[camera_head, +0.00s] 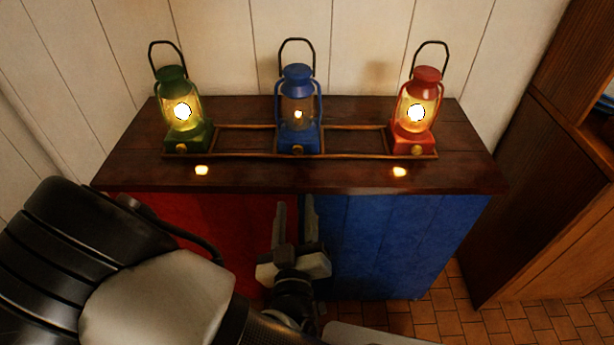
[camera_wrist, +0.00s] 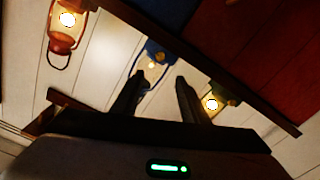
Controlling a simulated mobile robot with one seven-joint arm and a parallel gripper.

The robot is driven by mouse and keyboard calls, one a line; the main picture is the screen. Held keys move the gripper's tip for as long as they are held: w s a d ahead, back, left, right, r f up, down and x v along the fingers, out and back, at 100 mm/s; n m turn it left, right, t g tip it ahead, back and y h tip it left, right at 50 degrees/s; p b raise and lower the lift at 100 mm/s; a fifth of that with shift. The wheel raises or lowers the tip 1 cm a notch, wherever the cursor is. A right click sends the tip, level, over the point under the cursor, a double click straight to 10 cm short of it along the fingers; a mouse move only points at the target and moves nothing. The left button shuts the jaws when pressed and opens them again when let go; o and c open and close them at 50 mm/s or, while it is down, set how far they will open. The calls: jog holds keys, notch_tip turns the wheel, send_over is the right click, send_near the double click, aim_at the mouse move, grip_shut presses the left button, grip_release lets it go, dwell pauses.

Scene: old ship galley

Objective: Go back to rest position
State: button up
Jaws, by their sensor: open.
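My gripper (camera_head: 295,215) is open and empty in front of the cabinet, below the edge of its top in the head view. Its two dark fingers (camera_wrist: 162,88) stand apart in the wrist view. A green lantern (camera_head: 181,112), a blue lantern (camera_head: 297,105) and a red lantern (camera_head: 417,105) stand upright in a row on the cabinet top. The green and red ones glow brightly; the blue one shows only a small, dimmer light. In the wrist view, tilted, the blue lantern (camera_wrist: 153,52) appears beyond the fingers, the red one (camera_wrist: 66,32) at upper left and the green one (camera_wrist: 222,98) at right.
The cabinet's dark wooden top (camera_head: 300,178) has a thin raised rail around the lanterns. Its front is red (camera_head: 235,225) at left and blue (camera_head: 405,240) at right. A white plank wall (camera_head: 350,45) stands behind. Wooden furniture (camera_head: 545,150) stands at right, with brick-tiled floor (camera_head: 455,305) between.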

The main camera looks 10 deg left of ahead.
jog(key=shift+w, duration=0.1)
jog(key=w+d+f+m+g+h, duration=0.2)
jog(key=w+m+g+h, duration=0.1)
jog(key=w+m+g, duration=0.25)
jog(key=d+r+m+g+y, duration=0.2)
jog(key=d+r+g, duration=0.2)
jog(key=r, duration=0.5)
jog(key=s+d+r+g+h, duration=0.1)
jog(key=s+d+r+h, duration=0.1)
jog(key=s+d+r, duration=0.7)
jog(key=s+d+r+g+h, duration=0.1)
jog(key=s+d+r, duration=0.25)
jog(key=d, duration=0.85)
notch_tip(320, 180, up, 20)
jog(key=s+p, duration=0.1)
jog(key=p, duration=1.9)
jog(key=shift+d+r+p, duration=0.2)
jog(key=shift+d+p, duration=0.05)
jog(key=shift+p, duration=0.15)
